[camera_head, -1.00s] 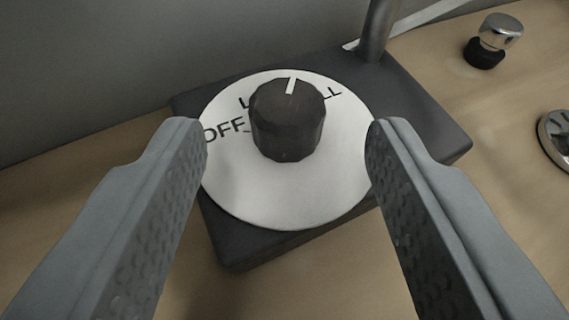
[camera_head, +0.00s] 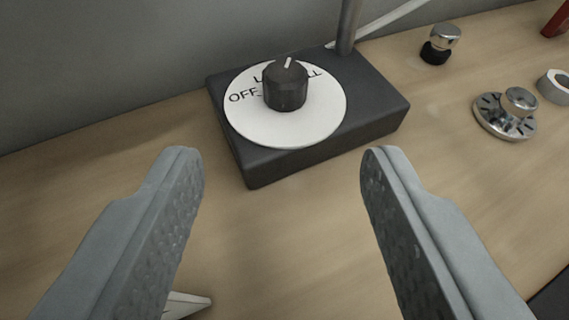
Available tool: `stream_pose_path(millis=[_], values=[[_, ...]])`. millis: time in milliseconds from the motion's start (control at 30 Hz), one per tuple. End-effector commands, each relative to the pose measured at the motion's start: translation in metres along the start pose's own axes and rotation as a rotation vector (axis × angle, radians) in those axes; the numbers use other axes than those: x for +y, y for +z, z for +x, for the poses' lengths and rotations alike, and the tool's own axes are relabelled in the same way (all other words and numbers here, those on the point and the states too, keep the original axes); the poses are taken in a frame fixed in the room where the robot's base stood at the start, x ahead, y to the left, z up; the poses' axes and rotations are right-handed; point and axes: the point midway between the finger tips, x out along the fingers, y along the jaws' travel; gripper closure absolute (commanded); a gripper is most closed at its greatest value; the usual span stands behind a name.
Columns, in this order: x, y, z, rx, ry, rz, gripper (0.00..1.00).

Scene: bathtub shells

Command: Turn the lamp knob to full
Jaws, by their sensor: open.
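The lamp knob (camera_head: 286,88) is black and faceted, with a white pointer line on top. It sits on a white round dial (camera_head: 275,130) marked OFF, with two more words partly hidden behind the knob. The pointer is aimed at the far side, slightly right, between the partly hidden words. The dial lies on the black lamp base (camera_head: 375,115), and a grey post (camera_head: 348,28) rises from its back. My gripper (camera_head: 280,160) is open and empty. Its fingers are nearer the camera than the base, apart from the knob.
A chrome-topped black knob (camera_head: 441,45), a metal dial (camera_head: 508,115) and a white ring (camera_head: 555,86) are on the wooden top at right. A red thing (camera_head: 557,20) shows at the corner. A grey wall stands behind. Wood in front of the base is mostly clear.

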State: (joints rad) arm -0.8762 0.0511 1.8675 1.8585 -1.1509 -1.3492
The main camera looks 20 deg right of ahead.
Motion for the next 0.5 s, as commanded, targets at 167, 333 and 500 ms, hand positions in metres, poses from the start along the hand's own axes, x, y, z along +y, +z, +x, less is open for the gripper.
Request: stream_pose_path(millis=[167,333,500], values=[[0.011,-0.005,0.019,0.001,-0.097,-0.034,0.5],[0.025,-0.006,0.039,0.002,-0.25,-0.096,0.5],[0.034,-0.004,0.047,0.0,-0.363,-0.147,0.5]])
